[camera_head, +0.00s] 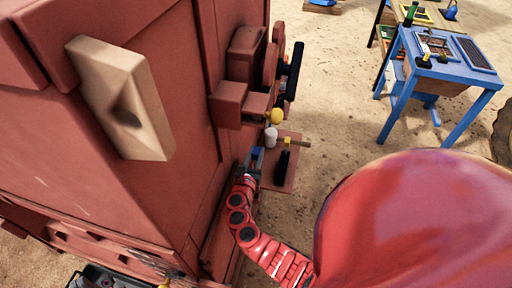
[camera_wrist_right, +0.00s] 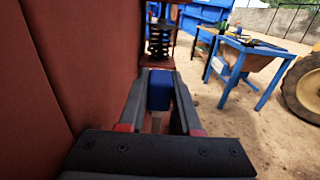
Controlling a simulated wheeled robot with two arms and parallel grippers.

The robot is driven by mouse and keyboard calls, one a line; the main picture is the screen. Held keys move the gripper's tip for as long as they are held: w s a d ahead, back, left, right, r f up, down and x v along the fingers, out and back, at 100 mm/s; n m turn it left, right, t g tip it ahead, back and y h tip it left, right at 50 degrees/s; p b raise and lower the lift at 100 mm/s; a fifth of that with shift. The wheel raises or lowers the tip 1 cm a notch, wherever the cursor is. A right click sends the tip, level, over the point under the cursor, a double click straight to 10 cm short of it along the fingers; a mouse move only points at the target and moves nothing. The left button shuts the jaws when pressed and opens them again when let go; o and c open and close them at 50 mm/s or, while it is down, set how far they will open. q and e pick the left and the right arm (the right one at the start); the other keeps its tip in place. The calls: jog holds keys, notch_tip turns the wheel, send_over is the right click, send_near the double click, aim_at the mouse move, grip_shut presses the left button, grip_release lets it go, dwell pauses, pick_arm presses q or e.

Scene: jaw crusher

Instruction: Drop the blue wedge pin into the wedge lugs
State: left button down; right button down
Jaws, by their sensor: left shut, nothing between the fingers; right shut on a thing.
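My right gripper (camera_head: 254,161) is shut on the blue wedge pin (camera_head: 257,152) beside the red crusher wall. In the right wrist view the pin (camera_wrist_right: 158,92) shows as a blue block between the two dark fingers (camera_wrist_right: 160,80), with a paler lower part beneath it. The fingers hide its sides. Red block-like brackets (camera_head: 229,104) stick out of the crusher wall beyond the gripper; I cannot tell whether these are the wedge lugs. The pin is apart from them in the head view. I cannot make out my left gripper.
The crusher body (camera_head: 150,200) fills the left side. A small brown board (camera_head: 290,178) bears a dark-headed tool (camera_head: 283,165) and a white item (camera_head: 271,137). A black spring (camera_wrist_right: 158,42) stands ahead. A blue table (camera_head: 450,68) is at upper right, with open sandy ground between.

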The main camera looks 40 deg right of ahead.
jog(key=shift+r, duration=0.5)
notch_tip(320, 180, up, 7)
jog(key=shift+f+p, duration=0.1)
jog(key=shift+p, duration=1.1)
